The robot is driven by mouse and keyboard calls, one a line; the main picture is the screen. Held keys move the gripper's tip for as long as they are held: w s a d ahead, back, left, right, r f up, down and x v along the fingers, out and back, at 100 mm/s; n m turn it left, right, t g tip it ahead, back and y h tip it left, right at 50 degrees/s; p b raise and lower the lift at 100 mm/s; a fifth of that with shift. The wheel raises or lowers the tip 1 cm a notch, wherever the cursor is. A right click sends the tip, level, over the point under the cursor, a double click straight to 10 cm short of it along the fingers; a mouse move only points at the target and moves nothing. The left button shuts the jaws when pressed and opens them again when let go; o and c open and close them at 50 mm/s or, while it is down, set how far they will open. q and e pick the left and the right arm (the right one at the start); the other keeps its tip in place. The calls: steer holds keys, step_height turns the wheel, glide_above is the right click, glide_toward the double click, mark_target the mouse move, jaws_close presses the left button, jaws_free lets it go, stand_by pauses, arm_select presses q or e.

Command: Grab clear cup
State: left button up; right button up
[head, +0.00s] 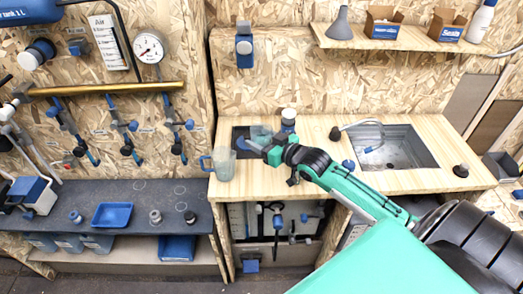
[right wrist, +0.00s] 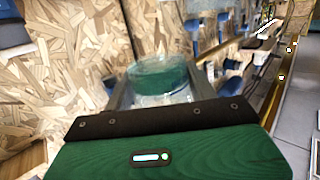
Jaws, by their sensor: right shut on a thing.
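The clear cup (head: 261,131) is a small see-through vessel above the dark inset plate at the left of the wooden counter. My right gripper (head: 257,143) reaches in from the right and is shut on it. In the right wrist view the cup (right wrist: 160,75) is between the two fingers, with a greenish round rim facing up. I cannot tell whether its base touches the plate. My left gripper is not in view.
A bluish clear jug (head: 223,164) stands close left of the gripper on the wooden counter (head: 262,184). A sink (head: 395,148) with a faucet is to the right. A dark bench (head: 130,193) holds a blue tray (head: 112,214).

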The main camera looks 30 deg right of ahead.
mark_target(262, 126)
steer(key=shift+r+b, duration=0.4)
steer(key=shift+r, duration=2.2)
